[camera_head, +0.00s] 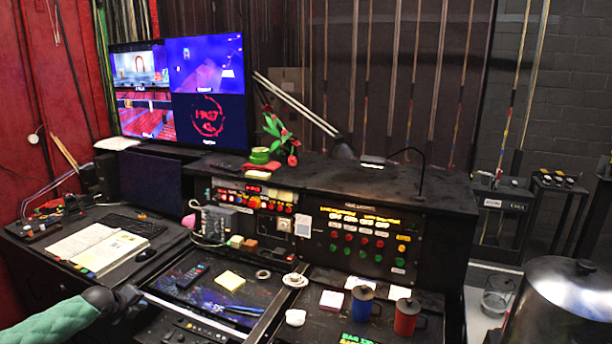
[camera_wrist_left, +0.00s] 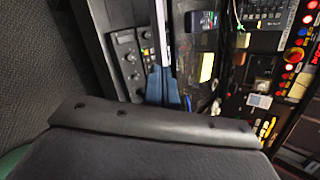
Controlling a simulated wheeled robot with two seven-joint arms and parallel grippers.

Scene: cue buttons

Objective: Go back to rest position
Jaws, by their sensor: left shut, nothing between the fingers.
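My left gripper (camera_head: 138,299) is at the lower left of the head view, at the end of a green-sleeved arm. It is over the left end of the desk console, close to the pale metal strip along the console edge. In the left wrist view its blue fingers (camera_wrist_left: 163,80) are together, with nothing between them. Dark knobs and the pale strip lie beyond the fingertips. Whether the fingers touch the console cannot be told. My right gripper is not in view.
An open notebook (camera_head: 98,248) and a keyboard (camera_head: 132,225) lie behind the gripper. A remote (camera_head: 192,275) and yellow notes (camera_head: 230,281) lie to its right. A blue mug (camera_head: 362,303) and a red mug (camera_head: 406,317) stand further right. The button panel (camera_head: 368,242) rises behind them.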

